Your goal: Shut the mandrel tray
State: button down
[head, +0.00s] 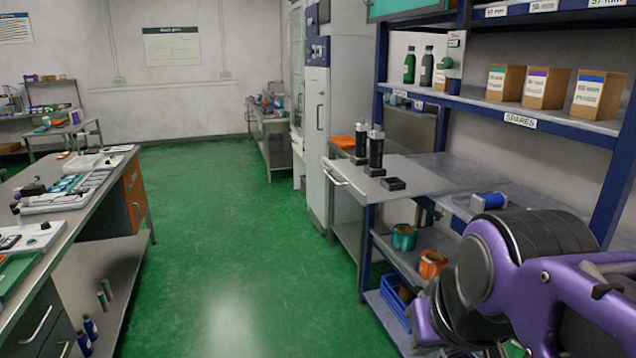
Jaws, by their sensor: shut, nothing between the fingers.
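The mandrel tray (425,172) is a flat grey tray pulled out from the blue-framed shelf rack, to the left over the aisle. A bar handle (338,171) runs along its left edge. Two upright black mandrels (376,152) stand near that edge, and a low black block (392,184) sits beside them. My purple and black arm fills the lower right, in front of the rack. My gripper is outside the picture, so its place relative to the handle does not show.
The rack's upper shelf holds cartons (545,88) and bottles (409,66). A blue roll (488,201) lies right of the tray. Below are teal (404,237) and orange (432,263) pots and a blue crate (395,298). The green floor (225,230) is clear up to the left bench (75,208).

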aim_at(380, 172)
jog(key=i, duration=0.6)
jog(key=i+j, duration=0.15)
jog(key=i, duration=0.4)
